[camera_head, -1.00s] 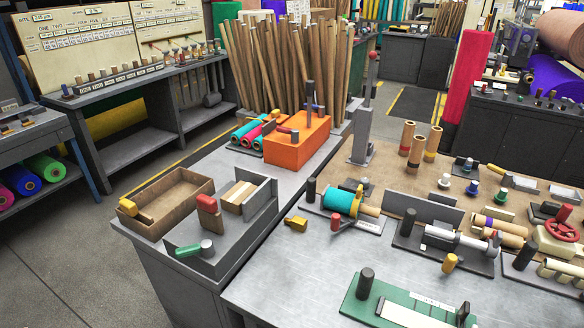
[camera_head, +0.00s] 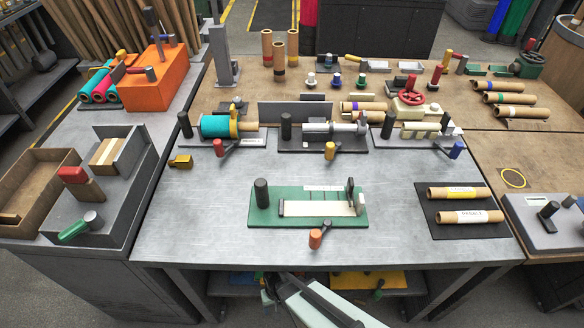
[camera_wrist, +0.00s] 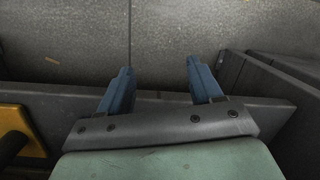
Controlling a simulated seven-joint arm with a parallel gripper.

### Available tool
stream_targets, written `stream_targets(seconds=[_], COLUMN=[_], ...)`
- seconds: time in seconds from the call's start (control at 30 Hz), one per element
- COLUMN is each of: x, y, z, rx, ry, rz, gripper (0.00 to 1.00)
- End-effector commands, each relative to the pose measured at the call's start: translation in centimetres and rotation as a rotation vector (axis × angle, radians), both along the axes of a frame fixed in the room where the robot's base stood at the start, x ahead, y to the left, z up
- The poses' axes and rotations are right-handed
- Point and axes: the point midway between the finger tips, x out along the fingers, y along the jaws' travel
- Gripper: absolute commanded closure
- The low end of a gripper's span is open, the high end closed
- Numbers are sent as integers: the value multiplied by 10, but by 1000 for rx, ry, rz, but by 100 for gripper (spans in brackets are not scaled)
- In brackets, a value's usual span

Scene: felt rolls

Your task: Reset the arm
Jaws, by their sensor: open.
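My gripper (camera_wrist: 158,68) shows in the wrist view with its two blue fingers apart and nothing between them. Beyond the fingers are a dark grey ledge (camera_wrist: 265,115) and a speckled grey surface. Nothing touches the fingertips that I can see. In the head view, part of my pale arm (camera_head: 325,308) shows at the bottom middle, low in front of the bench's front edge. I cannot make out the fingers there.
The metal bench (camera_head: 200,215) carries a green fixture (camera_head: 262,217) and a dark mat (camera_head: 440,228) with two labelled rolls. An orange block (camera_head: 150,85) stands at upper left. A yellow part (camera_wrist: 15,125) is close on the left in the wrist view. Bare bench lies left of the green fixture.

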Motion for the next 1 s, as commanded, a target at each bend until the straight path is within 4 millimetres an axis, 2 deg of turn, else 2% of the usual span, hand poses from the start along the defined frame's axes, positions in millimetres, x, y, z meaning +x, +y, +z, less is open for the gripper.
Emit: stream_targets(seconds=[0.03, 0.1, 0.4, 0.67, 1.0], x=[-2, -4, -21, -45, -87], y=[-17, -37, -107, -157, -215], z=[2, 3, 11, 20, 37], rx=[-14, -31, -88, -122, -144], ry=[17, 41, 142, 234, 373], rz=[-18, -37, -103, -161, -242], gripper=[35, 35, 35, 35, 35])
